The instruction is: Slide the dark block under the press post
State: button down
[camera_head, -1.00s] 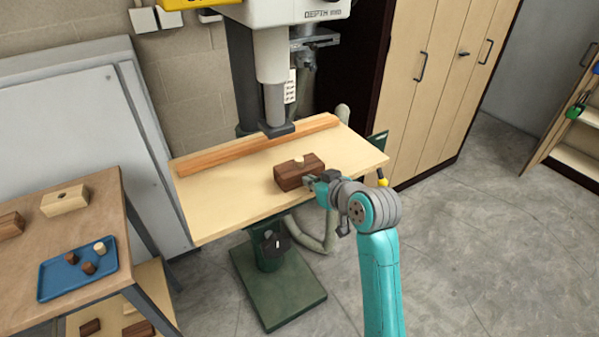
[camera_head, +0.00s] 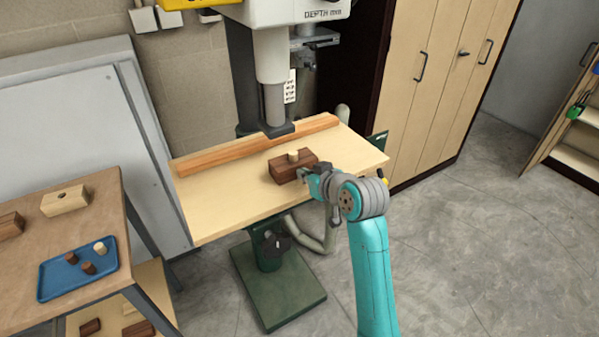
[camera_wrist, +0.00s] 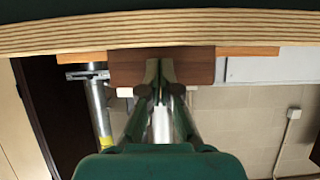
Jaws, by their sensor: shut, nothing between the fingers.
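The dark block (camera_head: 291,168) lies on the pale press table board (camera_head: 225,203), with a light peg (camera_head: 293,156) standing up from its top. The press post (camera_head: 275,105) hangs above the board, behind and slightly left of the block. My gripper (camera_head: 303,175) is shut, with its tips at the block's near right face, seemingly touching it. In the wrist view the closed fingertips of my gripper (camera_wrist: 159,88) overlap the dark block (camera_wrist: 198,66). The block's far side is hidden.
A wooden fence (camera_head: 230,151) runs along the back of the board. At left, a bench (camera_head: 90,208) holds a blue tray (camera_head: 60,287) with several small pegs, a light block (camera_head: 65,200) and another dark block (camera_head: 10,226). The board's left part is clear.

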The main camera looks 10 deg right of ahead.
aim_at(288, 156)
jog(key=shift+w+a, duration=0.45)
jog(key=shift+w, duration=0.95)
jog(key=shift+w+a, duration=0.45)
jog(key=shift+w, duration=0.9)
jog(key=shift+w+a, duration=0.45)
jog(key=shift+w, duration=0.95)
jog(key=shift+w, duration=0.1)
jog(key=shift+s+d+r, duration=0.15)
jog(key=shift+s+d, duration=0.3)
jog(key=shift+s, duration=1)
jog(key=shift+s+d+r, duration=0.2)
jog(key=shift+s+d, duration=0.25)
jog(key=shift+s, duration=0.95)
jog(key=shift+s+d+r, duration=0.15)
jog(key=shift+s+d, duration=0.3)
jog(key=shift+s, duration=1)
